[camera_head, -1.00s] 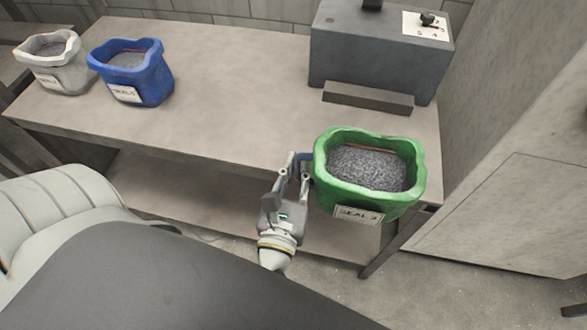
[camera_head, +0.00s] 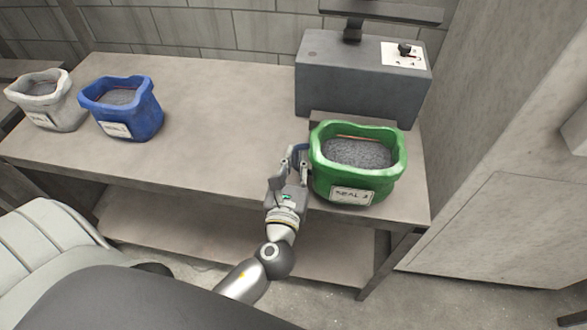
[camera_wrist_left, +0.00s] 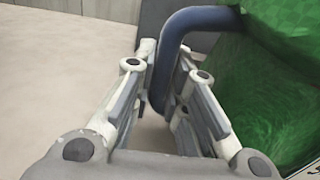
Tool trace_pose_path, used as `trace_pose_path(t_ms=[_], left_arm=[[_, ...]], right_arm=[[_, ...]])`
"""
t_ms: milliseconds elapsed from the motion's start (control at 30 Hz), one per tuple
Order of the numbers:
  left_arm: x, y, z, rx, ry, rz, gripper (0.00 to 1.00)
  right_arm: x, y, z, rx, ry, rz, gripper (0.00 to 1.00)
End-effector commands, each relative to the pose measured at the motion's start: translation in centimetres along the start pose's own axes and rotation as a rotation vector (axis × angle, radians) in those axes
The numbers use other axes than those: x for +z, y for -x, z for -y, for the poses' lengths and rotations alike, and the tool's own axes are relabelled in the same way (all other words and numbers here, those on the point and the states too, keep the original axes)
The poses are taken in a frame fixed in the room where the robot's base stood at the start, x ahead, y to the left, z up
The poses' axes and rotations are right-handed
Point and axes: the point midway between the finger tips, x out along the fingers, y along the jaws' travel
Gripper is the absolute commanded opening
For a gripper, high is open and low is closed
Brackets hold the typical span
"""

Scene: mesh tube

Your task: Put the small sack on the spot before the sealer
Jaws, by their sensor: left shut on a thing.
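A green sack (camera_head: 350,196) filled with grey grains, labelled "SEAL 2", is upright over the table's right end, in front of the grey sealer (camera_head: 345,85). My left gripper (camera_head: 298,154) is at the sack's left side, shut on its dark blue handle. In the left wrist view the handle (camera_wrist_left: 170,45) passes between the fingers, with the green sack wall (camera_wrist_left: 265,95) to the right. I cannot tell whether the sack's base touches the table. The sack hides part of the low bar at the sealer's foot. My right gripper is not in view.
A blue sack (camera_head: 143,118) and a whitish sack (camera_head: 62,115) stand at the left of the table (camera_head: 215,125). The table middle is clear. A wall panel (camera_head: 490,130) rises on the right. A lower shelf (camera_head: 200,225) lies beneath the tabletop.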

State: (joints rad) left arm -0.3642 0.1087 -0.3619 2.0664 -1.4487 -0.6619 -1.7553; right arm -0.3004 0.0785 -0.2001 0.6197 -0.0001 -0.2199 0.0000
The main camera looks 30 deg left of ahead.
Motion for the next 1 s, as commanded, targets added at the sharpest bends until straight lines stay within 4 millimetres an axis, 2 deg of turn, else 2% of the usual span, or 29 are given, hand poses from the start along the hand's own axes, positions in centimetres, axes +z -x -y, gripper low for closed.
trace_pose_path(t_ms=[800,1000], left_arm=[[0.2,-8.6,0.0,0.000,0.005,0.008,0.00],[0.1,-9.9,0.0,0.000,0.004,0.007,0.00]], right_arm=[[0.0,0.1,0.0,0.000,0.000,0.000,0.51],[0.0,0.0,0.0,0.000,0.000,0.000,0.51]])
